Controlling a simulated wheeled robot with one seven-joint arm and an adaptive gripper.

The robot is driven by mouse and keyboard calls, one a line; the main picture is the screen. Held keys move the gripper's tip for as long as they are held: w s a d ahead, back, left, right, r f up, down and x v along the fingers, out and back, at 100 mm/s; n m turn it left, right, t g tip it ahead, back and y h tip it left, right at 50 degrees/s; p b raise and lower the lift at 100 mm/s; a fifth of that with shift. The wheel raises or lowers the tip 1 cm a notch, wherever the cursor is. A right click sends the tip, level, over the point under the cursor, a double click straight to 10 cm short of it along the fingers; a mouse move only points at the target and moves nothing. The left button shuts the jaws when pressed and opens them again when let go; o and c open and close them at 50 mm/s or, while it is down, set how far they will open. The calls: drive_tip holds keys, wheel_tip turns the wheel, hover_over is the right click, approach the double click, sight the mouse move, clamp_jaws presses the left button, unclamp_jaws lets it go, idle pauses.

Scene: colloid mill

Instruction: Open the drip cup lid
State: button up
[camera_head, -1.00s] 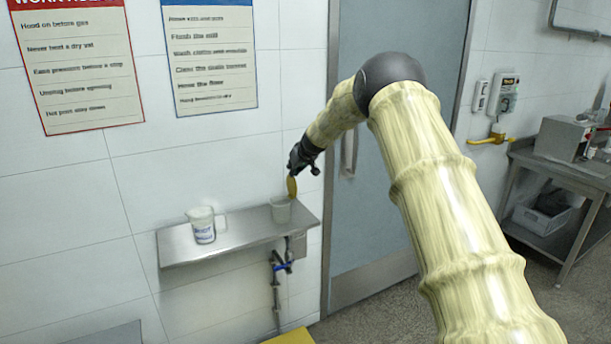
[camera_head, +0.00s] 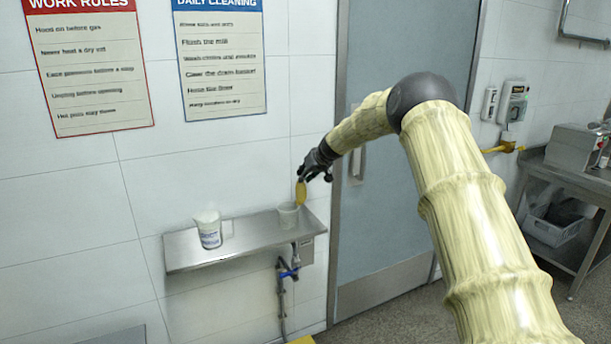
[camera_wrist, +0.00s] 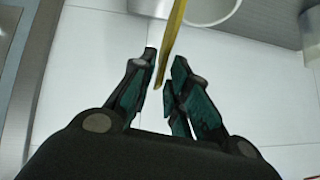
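The drip cup (camera_head: 288,217) is a small translucent cup at the right end of a metal wall shelf. Its yellow lid (camera_head: 301,194) stands steeply up at the cup's right side, raised off the mouth. In the wrist view the lid (camera_wrist: 174,35) shows edge-on as a thin yellow strip, with part of the cup (camera_wrist: 212,8) at the top. My gripper (camera_head: 307,176) is just above and right of the lid. In the wrist view its fingers (camera_wrist: 165,58) are apart, with the lid's lower tip between them and gaps visible on both sides.
A white measuring jug (camera_head: 209,231) stands on the left part of the shelf (camera_head: 250,235). A blue-handled valve (camera_head: 288,270) and pipe hang below. A grey door (camera_head: 385,200) is right of the shelf, and a steel bench (camera_head: 568,180) is farther right.

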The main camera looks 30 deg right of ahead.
drive_tip(key=shift+r, duration=0.1)
drive_tip(key=v, duration=1.1)
drive_tip(key=shift+s+r, duration=0.25)
drive_tip(key=shift+d, duration=0.1)
drive_tip(key=shift+f, duration=0.1)
idle(0.4)
